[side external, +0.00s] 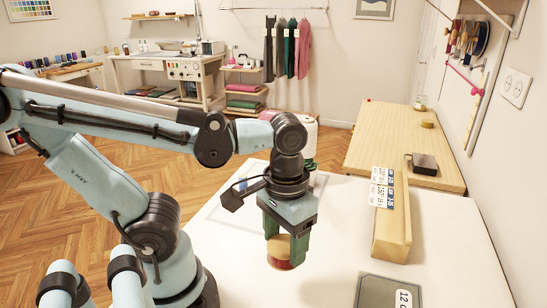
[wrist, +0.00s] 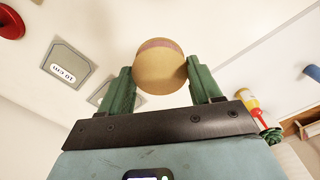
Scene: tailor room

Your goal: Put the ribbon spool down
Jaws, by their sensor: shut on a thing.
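The ribbon spool (side external: 282,254) is a short round piece with a tan face and a red lower part. My gripper (side external: 286,247) points down over the white table (side external: 335,215), its green fingers shut on the spool's sides. In the wrist view the spool (wrist: 160,68) sits between the two green fingertips (wrist: 160,80), tan with a pinkish band near its far edge. Whether its underside touches the table or hangs just above it, I cannot tell.
A long wooden holder with label cards (side external: 391,232) stands right of the spool. A grey labelled plate (side external: 388,291) lies near the front edge. The wrist view shows a red round thing (wrist: 11,22) and a yellow-and-red bottle (wrist: 251,105). White tabletop around the spool looks bare.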

